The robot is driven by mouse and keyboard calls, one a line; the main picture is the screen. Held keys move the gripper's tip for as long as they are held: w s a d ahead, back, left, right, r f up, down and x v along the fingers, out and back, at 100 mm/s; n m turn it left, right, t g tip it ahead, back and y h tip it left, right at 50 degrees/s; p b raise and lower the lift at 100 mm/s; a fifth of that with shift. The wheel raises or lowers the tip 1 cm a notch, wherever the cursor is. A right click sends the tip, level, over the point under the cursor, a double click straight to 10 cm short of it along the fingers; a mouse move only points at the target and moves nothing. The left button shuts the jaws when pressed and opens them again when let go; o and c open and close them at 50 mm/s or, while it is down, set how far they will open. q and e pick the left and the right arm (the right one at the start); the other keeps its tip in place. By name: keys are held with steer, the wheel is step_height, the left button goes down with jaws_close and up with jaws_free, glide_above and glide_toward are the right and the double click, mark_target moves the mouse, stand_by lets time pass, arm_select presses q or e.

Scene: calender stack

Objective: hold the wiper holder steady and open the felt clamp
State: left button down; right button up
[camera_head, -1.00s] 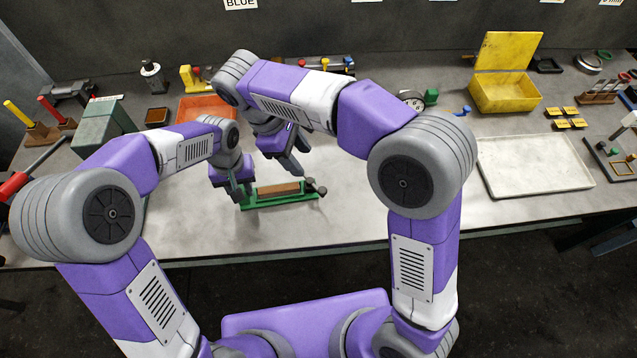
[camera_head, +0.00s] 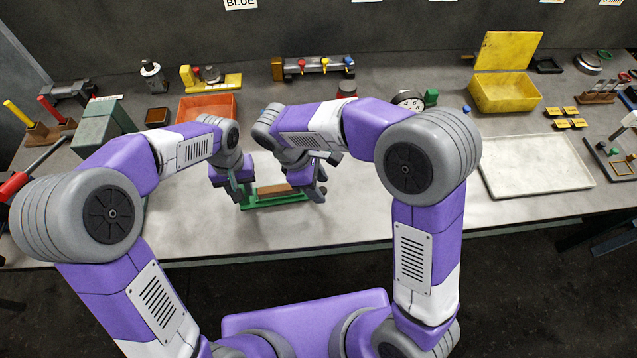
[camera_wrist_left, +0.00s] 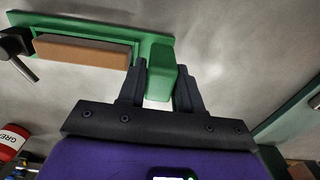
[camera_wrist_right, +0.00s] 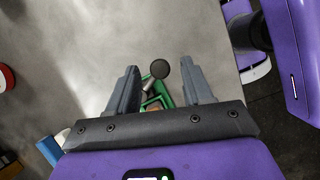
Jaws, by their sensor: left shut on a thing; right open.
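The wiper holder (camera_head: 274,204) is a green frame with a brown felt bar (camera_head: 275,188), lying on the table. My left gripper (camera_wrist_left: 161,78) is shut on the green block at the holder's left end (camera_wrist_left: 162,95). The felt clamp's dark round knob and grey lever (camera_wrist_left: 12,44) show at the far end in the left wrist view. My right gripper (camera_head: 319,193) is open over the holder's right end. In the right wrist view its fingers (camera_wrist_right: 160,76) stand either side of the knob (camera_wrist_right: 160,68), with a gap on both sides. In the head view that gripper largely hides the clamp.
An orange tray (camera_head: 207,108) and a green box (camera_head: 103,129) stand behind and left. A valve rack (camera_head: 320,67), a gauge (camera_head: 407,99), an open yellow box (camera_head: 503,93) and a white tray (camera_head: 536,165) stand farther back or right.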

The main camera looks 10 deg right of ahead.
steer(key=shift+f, duration=0.15)
jaws_close()
steer(key=shift+s+a+m+g+y, duration=0.1)
steer(key=shift+a+m+g+y, duration=0.3)
steer(key=shift+m, duration=0.9)
steer(key=shift+a, duration=0.1)
jaws_free()
steer(key=v, duration=1.2)
steer(key=shift+a, duration=0.1)
arm_select(q)
steer(key=c, duration=0.7)
jaws_free()
